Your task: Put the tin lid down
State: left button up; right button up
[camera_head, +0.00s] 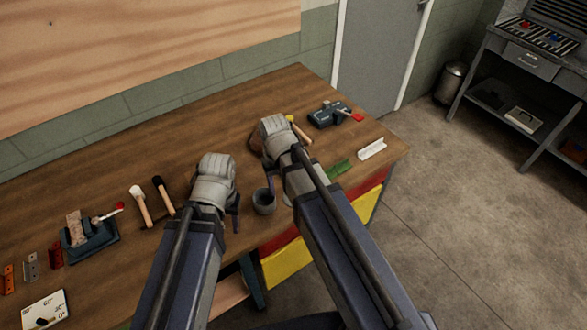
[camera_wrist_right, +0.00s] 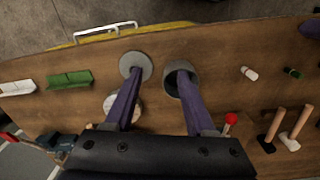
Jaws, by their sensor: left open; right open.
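A grey round disc, which looks like the tin lid (camera_wrist_right: 144,58), lies on the bench in the right wrist view, beside the open grey tin (camera_wrist_right: 170,89). The tin also shows in the head view (camera_head: 264,206), between my two arms. My right gripper (camera_wrist_right: 160,73) is open over the bench. One purple finger overlaps the lid and the other overlaps the tin's mouth; I cannot tell whether they touch. In the head view the lid is hidden behind my right arm. My left gripper (camera_head: 236,218) is open at the left of the tin, its fingers mostly hidden.
A pale round disc (camera_wrist_right: 109,103) lies near the lid. A green piece (camera_head: 338,170) and a white angle piece (camera_head: 372,149) lie at the right of the bench. Two hammers (camera_head: 142,207) and a clamp (camera_head: 90,244) lie at the left. The bench's back middle is clear.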

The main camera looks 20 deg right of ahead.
jog(key=s+a+n, duration=0.2)
jog(key=s+a, duration=0.3)
jog(key=s, duration=0.3)
jog(key=shift+s+n+h, duration=0.3)
jog(key=shift+s, duration=0.1)
notch_tip(320, 180, down, 2)
jog(key=shift+f+b, duration=0.2)
jog(key=shift+b, duration=1)
